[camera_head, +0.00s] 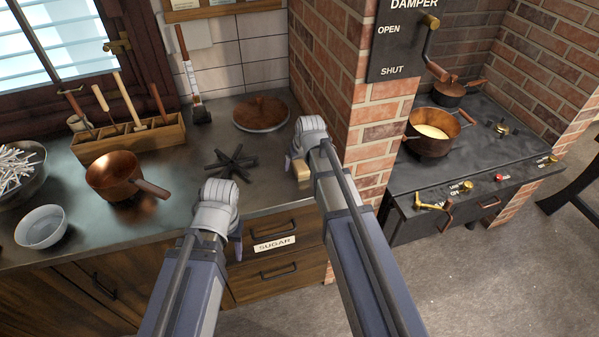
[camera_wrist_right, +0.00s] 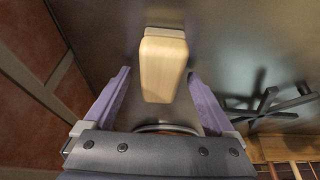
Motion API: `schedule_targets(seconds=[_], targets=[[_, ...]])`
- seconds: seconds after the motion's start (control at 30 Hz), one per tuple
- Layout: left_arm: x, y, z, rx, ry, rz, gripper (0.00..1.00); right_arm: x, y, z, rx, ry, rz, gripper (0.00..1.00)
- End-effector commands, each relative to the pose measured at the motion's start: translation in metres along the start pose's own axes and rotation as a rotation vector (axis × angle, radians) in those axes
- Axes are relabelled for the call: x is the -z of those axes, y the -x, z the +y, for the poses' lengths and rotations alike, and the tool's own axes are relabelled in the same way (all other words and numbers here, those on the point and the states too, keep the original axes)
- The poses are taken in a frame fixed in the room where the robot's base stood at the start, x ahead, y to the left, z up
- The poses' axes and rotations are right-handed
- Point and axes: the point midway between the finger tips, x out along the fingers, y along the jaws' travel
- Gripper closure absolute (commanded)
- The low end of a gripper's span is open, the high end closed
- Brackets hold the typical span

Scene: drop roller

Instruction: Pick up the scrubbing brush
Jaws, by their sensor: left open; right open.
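The scrubbing brush is a pale wooden block (camera_wrist_right: 163,68) in the right wrist view, lying on the dark metal counter. In the head view a small part of the brush (camera_head: 301,170) shows beside the brick pillar, behind my right wrist. My right gripper (camera_wrist_right: 159,76) is open, its two purple fingers on either side of the brush's near part, with gaps on both sides. Its fingers are mostly hidden in the head view. My left gripper (camera_head: 236,243) is open near the counter's front edge above the drawers; the arm hides most of it.
A black star-shaped trivet (camera_head: 231,162) lies left of the brush, and a round copper lid (camera_head: 261,113) behind it. A copper pan (camera_head: 114,174), white bowl (camera_head: 41,228) and wooden tool box (camera_head: 129,141) stand further left. The brick pillar (camera_head: 372,130) rises close on the right.

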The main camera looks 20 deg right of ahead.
Motion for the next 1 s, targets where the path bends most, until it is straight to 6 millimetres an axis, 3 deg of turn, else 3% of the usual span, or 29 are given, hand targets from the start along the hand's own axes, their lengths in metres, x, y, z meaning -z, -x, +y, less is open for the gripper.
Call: schedule_targets(seconds=[0.17,0.9,1.0], targets=[[-0.0001,0.0015,-0.0001,0.000,0.000,0.000,0.48,0.0003,0.0015,-0.0001,0.000,0.000,0.000,0.12],[-0.0001,0.0014,-0.0002,0.000,0.000,0.000,0.48,0.0002,0.0014,-0.0001,0.000,0.000,0.000,0.95],[-0.0001,0.0014,-0.0001,0.000,0.000,0.000,0.48,0.0003,0.0014,-0.0001,0.000,0.000,0.000,1.00]])
